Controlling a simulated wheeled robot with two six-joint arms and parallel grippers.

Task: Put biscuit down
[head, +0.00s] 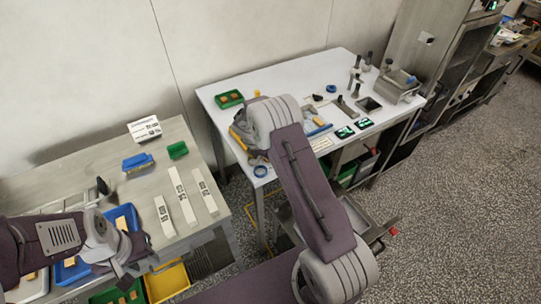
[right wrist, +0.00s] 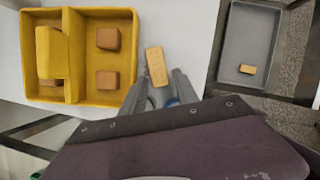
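In the right wrist view a pale tan, oblong biscuit (right wrist: 156,67) is at the fingertips of my right gripper (right wrist: 160,80), above or on the white table. Whether the fingers press on it cannot be told. A yellow tray (right wrist: 73,50) with a divider and brown pieces lies to its left. A grey tray (right wrist: 262,18) to the right, apart from the table, has another biscuit (right wrist: 247,69) in it.
The white table (head: 285,75) carries a green tray (head: 229,98), a blue tape ring (head: 260,171) and several tools. The wooden bench (head: 100,162) at left holds white labelled strips (head: 183,195) and a blue box (head: 137,162). A gap of floor separates the two tables.

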